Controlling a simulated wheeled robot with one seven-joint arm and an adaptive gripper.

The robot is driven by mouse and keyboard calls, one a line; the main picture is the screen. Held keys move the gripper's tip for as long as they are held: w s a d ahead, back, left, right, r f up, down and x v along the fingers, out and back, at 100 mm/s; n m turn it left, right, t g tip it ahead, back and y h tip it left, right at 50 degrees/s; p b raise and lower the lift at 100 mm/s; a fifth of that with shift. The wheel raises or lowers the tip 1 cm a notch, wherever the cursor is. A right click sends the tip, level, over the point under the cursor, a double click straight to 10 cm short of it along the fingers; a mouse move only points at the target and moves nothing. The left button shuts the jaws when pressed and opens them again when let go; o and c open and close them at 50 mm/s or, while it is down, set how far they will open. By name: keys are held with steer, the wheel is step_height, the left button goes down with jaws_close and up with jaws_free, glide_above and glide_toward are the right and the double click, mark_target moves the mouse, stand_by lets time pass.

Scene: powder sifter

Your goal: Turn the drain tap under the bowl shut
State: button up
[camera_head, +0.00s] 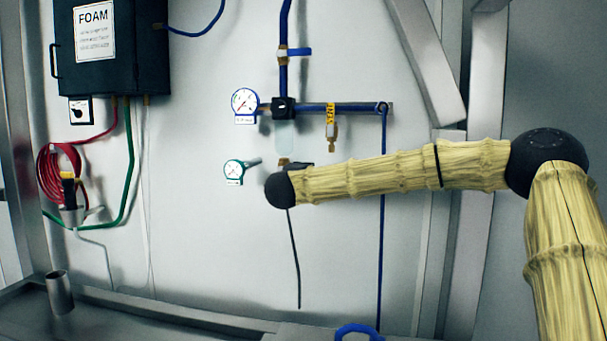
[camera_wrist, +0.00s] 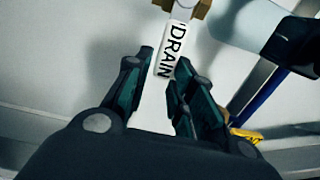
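The clear bowl (camera_head: 284,137) hangs under a dark regulator block on the wall. The drain tap (camera_head: 283,161) is a brass fitting just below it, partly hidden by my arm's dark end joint. In the wrist view, the tap's white handle (camera_wrist: 166,50), labelled DRAIN, runs down from the brass fitting (camera_wrist: 183,7) between my fingers. In the head view my fingers are mostly hidden behind my arm.
A pressure gauge (camera_head: 244,101) and a green-rimmed gauge (camera_head: 234,170) sit left of the bowl. A blue pipe (camera_head: 335,107) with a brass valve (camera_head: 331,130) runs to the right. A thin dark tube (camera_head: 295,262) hangs below. A FOAM box (camera_head: 110,50) is at upper left.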

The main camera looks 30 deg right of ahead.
steer(key=shift+o, duration=1)
steer(key=shift+a, duration=0.1)
steer(key=v, duration=1.2)
